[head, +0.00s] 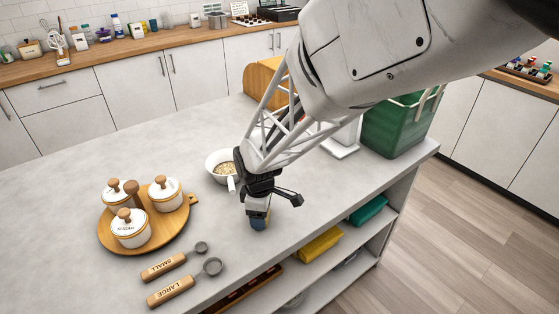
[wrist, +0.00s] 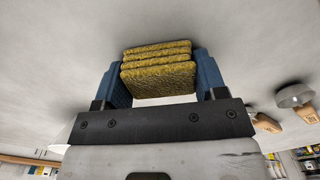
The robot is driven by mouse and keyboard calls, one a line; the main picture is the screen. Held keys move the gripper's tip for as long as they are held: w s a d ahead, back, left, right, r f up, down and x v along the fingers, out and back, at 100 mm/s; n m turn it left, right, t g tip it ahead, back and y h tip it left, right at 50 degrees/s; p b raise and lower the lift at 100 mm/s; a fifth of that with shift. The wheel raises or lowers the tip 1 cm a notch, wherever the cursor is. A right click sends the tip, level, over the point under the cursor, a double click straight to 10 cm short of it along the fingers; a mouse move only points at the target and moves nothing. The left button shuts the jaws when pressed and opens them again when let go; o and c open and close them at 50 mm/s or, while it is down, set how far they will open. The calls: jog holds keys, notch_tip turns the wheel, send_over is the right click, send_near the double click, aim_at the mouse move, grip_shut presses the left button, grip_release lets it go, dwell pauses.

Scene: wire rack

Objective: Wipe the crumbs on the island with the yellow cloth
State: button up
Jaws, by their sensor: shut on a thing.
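My gripper (head: 259,222) is low over the grey island top (head: 190,262), to the right of the white bowl. In the wrist view, the blue fingers of my gripper (wrist: 160,75) are shut on a folded yellow cloth (wrist: 158,80), with its layers showing between them. In the head view the fingers mostly hide it, and I cannot tell whether it touches the top. Another folded yellow cloth (head: 319,245) lies on the shelf under the island top. I cannot make out crumbs on the island in either view.
A white bowl (head: 218,160) with grainy contents stands close left of my gripper. A wooden tray (head: 180,238) with lidded pots and two measuring scoops (head: 172,266) lie farther left. A green bin (head: 390,130) stands at the right end. A teal cloth (head: 369,210) lies on the shelf.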

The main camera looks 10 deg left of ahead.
jog(key=shift+w+a, duration=1.05)
jog(key=shift+w+a, duration=0.1)
jog(key=shift+w+a, duration=0.75)
jog(key=shift+s+d, duration=0.1)
dwell(0.5)
jog(key=shift+s+d, duration=1)
jog(key=shift+s+d+f, duration=0.1)
jog(key=shift+s+d, duration=0.95)
jog(key=shift+s, duration=0.05)
